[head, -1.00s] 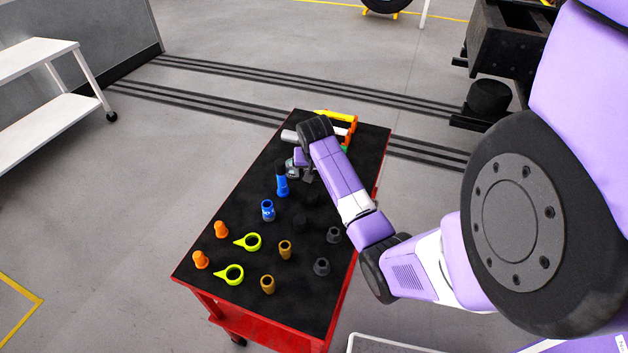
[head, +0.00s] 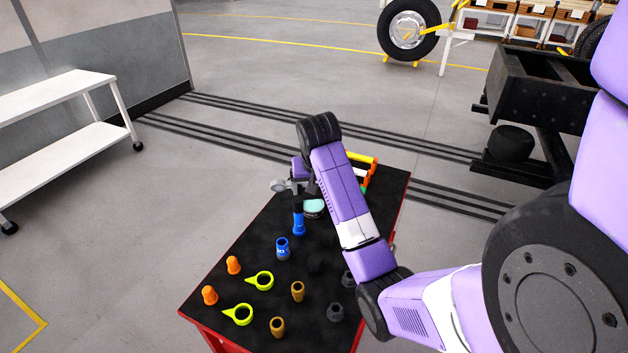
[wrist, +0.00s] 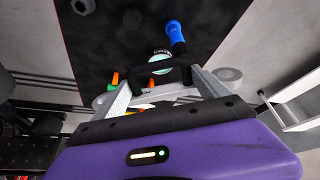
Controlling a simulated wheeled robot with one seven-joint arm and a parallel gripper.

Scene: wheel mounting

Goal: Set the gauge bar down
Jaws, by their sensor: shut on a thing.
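My gripper (head: 302,184) is shut on the gauge bar, above the far half of the black-topped red table (head: 250,240). The gauge bar is a grey bar with round ends; one end (head: 279,186) sticks out left of the gripper in the head view. In the wrist view the gauge bar (wrist: 186,93) lies across between the fingers of my gripper (wrist: 160,80), with a round end showing on each side. The bar looks apart from the tabletop. My arm hides part of it in the head view.
Near the gripper stand a blue tool (head: 299,222) and a pale-cyan-topped round item (head: 314,208). Sockets, orange pieces and yellow-green rings (head: 261,281) cover the near half. Yellow and orange items (head: 362,160) lie at the far end. A white shelf (head: 75,120) stands left.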

